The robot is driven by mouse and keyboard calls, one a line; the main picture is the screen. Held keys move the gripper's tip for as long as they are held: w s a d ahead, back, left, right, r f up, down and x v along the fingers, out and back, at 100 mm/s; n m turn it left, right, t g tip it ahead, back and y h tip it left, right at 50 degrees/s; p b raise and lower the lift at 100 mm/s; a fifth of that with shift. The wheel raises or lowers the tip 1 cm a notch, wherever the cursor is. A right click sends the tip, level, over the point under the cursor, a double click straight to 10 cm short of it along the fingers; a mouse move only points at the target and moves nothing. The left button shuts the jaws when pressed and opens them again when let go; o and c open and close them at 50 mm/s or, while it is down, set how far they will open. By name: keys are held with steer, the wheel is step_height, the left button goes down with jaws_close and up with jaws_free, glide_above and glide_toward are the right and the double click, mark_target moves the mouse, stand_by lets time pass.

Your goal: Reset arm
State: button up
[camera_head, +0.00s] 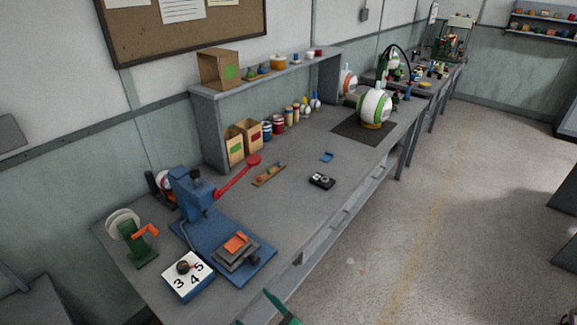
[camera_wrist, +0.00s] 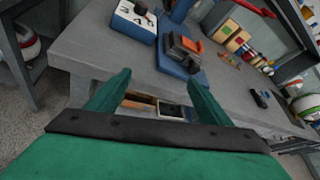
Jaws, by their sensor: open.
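My gripper (camera_wrist: 158,92) is green, with its two fingers spread apart and nothing between them in the wrist view. It hangs in front of the workbench's front edge. In the head view only a green tip of my gripper (camera_head: 283,308) shows at the bottom edge. The blue press (camera_head: 190,192) with a red lever (camera_head: 236,178) stands on the bench (camera_head: 310,215). An orange piece (camera_head: 236,243) sits on the dark block of the press base. The press also shows in the wrist view, with the orange piece (camera_wrist: 186,44) on it.
A white numbered box (camera_head: 187,281) with a dark knob stands at the bench's front left. A green tape dispenser (camera_head: 140,245) is behind it. A black device (camera_head: 321,181) and a blue piece (camera_head: 327,156) lie mid-bench. A striped ball (camera_head: 374,106) sits farther back. Open floor (camera_head: 430,230) lies right.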

steer(key=s+d+f+n+t+h, duration=0.1)
steer(key=s+d+f+n+h, duration=0.1)
steer(key=s+f+n+h, duration=0.35)
steer(key=s+d+f+n+t+h, duration=0.1)
steer(key=s+d+f+n+h, duration=0.15)
steer(key=s, duration=0.55)
steer(key=s+d+r+n+t, duration=0.1)
steer(key=s+d+r+n, duration=0.1)
steer(key=s+r+n, duration=0.2)
steer(key=s+d+r+n+t, duration=0.1)
steer(key=s+r+n, duration=0.2)
steer(key=s+n, duration=0.7)
steer(key=shift+s+d+r+n, duration=0.15)
steer(key=shift+d+r+n, duration=0.2)
steer(key=shift+n, duration=0.65)
steer(key=shift+c, duration=0.5)
